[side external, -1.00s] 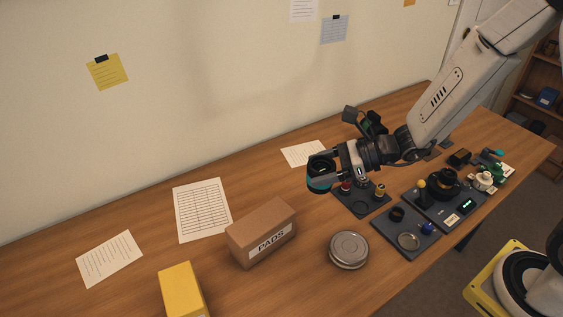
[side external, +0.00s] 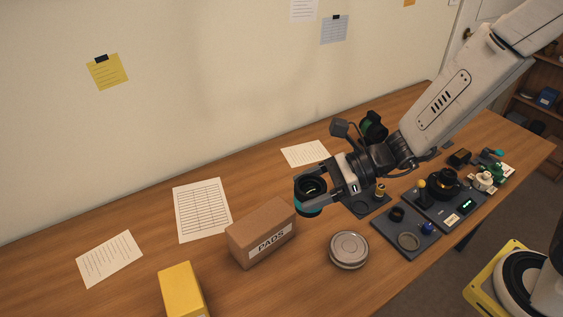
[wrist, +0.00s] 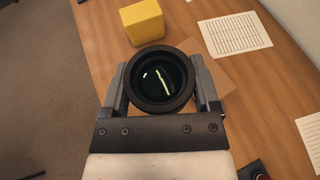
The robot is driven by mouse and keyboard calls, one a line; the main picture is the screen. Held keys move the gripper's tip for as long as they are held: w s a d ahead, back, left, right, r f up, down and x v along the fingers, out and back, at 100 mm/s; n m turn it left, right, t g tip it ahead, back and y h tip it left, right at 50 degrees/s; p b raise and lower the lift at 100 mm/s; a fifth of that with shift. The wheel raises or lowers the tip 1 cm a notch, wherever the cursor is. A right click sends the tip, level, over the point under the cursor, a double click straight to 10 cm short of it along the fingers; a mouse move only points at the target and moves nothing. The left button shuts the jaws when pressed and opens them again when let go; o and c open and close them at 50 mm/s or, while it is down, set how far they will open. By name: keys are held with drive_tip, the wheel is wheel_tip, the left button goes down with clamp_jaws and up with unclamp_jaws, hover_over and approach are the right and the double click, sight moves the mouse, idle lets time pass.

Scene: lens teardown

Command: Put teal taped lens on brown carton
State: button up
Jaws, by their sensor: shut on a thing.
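The teal taped lens (side external: 309,192) is a black cylinder with a teal band near its lower part. My gripper (side external: 318,196) is shut on it and holds it above the table, to the right of the brown carton. In the wrist view, the lens (wrist: 159,79) shows its dark glass between the two fingers of my gripper (wrist: 160,90). The brown carton (side external: 262,222), labelled PADS, stands closed on the table. In the wrist view, the lens and fingers hide most of the carton (wrist: 217,72).
A yellow box (side external: 181,287) stands left of the carton, and a round metal tin (side external: 348,249) stands to its right. Dark trays (side external: 405,244) with small parts lie farther right. Paper sheets (side external: 202,209) lie flat behind the carton.

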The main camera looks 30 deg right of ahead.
drive_tip(key=w+a+f, duration=0.1)
drive_tip(key=w+f, duration=0.1)
drive_tip(key=w, duration=0.1)
drive_tip(key=w+a+f, duration=0.1)
drive_tip(key=w+f, duration=0.2)
drive_tip(key=w+a+f, duration=0.2)
drive_tip(key=w, duration=0.1)
drive_tip(key=shift+w+f, duration=0.15)
drive_tip(key=shift+w, duration=0.1)
drive_tip(key=shift+w+a+f, duration=0.25)
drive_tip(key=shift+w+f, duration=0.2)
drive_tip(key=shift+f, duration=0.05)
drive_tip(key=shift+f, duration=0.1)
drive_tip(key=shift+w+a+f, duration=0.1)
drive_tip(key=shift+w+f, duration=0.15)
drive_tip(key=shift+f, duration=1.45)
drive_tip(key=shift+f, duration=0.1)
drive_tip(key=o, duration=1.2)
drive_tip(key=shift+f, duration=0.1)
